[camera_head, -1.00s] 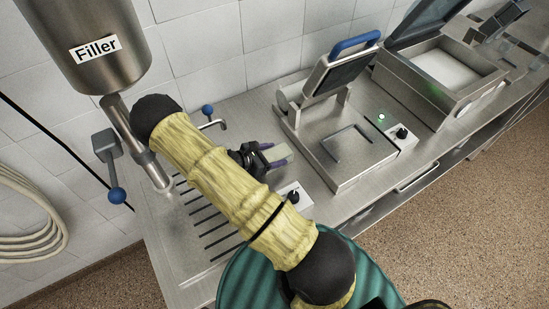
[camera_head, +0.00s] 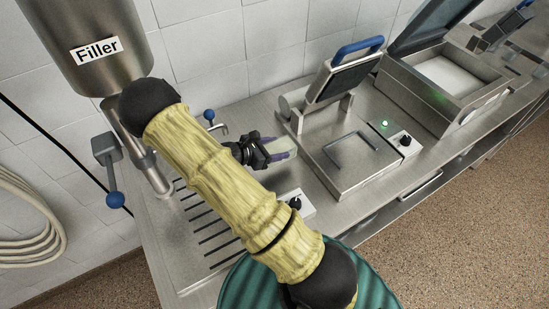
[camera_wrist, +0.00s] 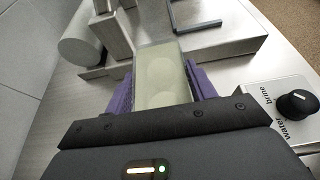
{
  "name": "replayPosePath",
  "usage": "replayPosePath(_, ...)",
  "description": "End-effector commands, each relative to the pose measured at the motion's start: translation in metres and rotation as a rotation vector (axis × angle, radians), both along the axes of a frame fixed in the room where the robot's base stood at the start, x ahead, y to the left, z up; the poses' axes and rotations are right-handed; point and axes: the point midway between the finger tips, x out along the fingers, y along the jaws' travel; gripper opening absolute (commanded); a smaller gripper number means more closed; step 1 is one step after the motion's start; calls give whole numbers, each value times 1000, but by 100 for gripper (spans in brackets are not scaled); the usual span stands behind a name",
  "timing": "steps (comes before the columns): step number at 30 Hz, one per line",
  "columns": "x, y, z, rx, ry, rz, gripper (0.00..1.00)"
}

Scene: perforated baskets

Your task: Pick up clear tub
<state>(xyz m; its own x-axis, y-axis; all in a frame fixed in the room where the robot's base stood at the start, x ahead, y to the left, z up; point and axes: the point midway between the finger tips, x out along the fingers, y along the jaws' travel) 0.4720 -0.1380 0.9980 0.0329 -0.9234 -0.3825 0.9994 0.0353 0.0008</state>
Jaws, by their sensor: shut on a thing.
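The clear tub (camera_wrist: 160,75) is a pale, see-through box with faint rounded shapes inside. In the wrist view it lies between the two purple fingers of my gripper (camera_wrist: 162,88), which are shut on its sides. In the head view the tub (camera_head: 281,147) shows small at the end of my gripper (camera_head: 274,152), above the steel counter left of the sealing machine. I cannot tell whether its underside touches the counter. My arm hides part of the counter in the head view.
The sealer (camera_head: 362,170) with a raised blue-handled lid stands right of the tub. A filler (camera_head: 95,50) hangs at the left over a slotted drain. A knob panel marked water and brine (camera_wrist: 285,107) sits beside my gripper. An open lidded machine (camera_head: 440,80) stands farther right.

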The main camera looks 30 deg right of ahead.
Motion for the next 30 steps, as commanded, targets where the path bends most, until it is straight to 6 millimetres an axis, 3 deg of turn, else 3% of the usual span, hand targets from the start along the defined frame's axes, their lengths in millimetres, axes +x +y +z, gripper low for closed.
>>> replayPosePath(3,0,0,17,-1,-2,-2,26)
replayPosePath(9,0,0,33,0,-1,-2,26)
replayPosePath(30,-1,0,34,-1,1,-2,26)
